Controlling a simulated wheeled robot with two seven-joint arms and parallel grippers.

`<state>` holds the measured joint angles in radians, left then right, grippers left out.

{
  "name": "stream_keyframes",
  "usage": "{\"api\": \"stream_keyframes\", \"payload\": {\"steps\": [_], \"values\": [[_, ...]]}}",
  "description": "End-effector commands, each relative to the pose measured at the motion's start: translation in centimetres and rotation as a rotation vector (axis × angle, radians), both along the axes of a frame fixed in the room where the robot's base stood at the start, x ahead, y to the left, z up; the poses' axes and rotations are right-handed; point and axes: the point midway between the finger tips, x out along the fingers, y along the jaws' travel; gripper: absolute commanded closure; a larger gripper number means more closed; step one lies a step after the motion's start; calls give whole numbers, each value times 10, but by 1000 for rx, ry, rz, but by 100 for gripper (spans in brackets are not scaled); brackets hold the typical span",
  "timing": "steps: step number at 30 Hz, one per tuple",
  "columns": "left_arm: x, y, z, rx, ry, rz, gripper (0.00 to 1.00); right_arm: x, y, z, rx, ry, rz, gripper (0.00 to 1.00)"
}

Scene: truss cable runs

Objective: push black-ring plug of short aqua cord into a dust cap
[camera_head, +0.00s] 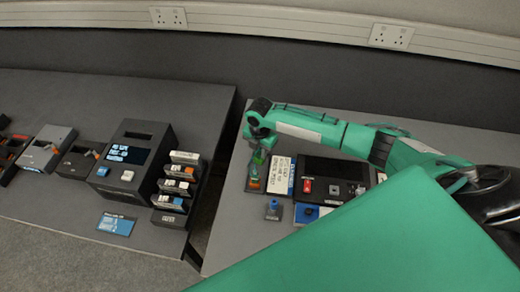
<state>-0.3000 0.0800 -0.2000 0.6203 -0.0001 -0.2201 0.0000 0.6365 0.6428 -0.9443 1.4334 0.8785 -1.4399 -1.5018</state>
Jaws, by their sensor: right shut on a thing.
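My right gripper (257,160) is at the end of the green arm that comes in from the right. It points down over the left end of the equipment on the right table, just above a small orange-marked piece (253,184). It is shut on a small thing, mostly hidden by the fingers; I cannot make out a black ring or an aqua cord. A small dark block with a blue top (273,208) stands on the table in front; I cannot tell if it is a dust cap. My left gripper is not in view.
A black panel with a red switch (307,186) lies right of the gripper, beside a white label card (279,175). A gap separates the left table (60,215), which carries a dark box (130,160) and a stepped rack (180,180). A large green surface covers the lower right.

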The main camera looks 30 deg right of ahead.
Motion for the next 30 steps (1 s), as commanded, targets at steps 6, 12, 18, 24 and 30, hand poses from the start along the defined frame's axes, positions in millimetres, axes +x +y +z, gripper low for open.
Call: {"api": "stream_keyframes", "payload": {"steps": [6, 12, 18, 24, 30], "values": [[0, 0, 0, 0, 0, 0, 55, 0, 0, -2, 0, 0, 0, 100], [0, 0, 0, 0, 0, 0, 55, 0, 0, -2, -1, 1, 0, 100], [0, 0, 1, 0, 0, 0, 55, 0, 0, -2, -1, 1, 0, 100], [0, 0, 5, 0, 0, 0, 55, 0, 0, -1, -1, 1, 0, 100], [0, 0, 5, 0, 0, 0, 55, 0, 0, -3, -1, 1, 0, 79]]}}
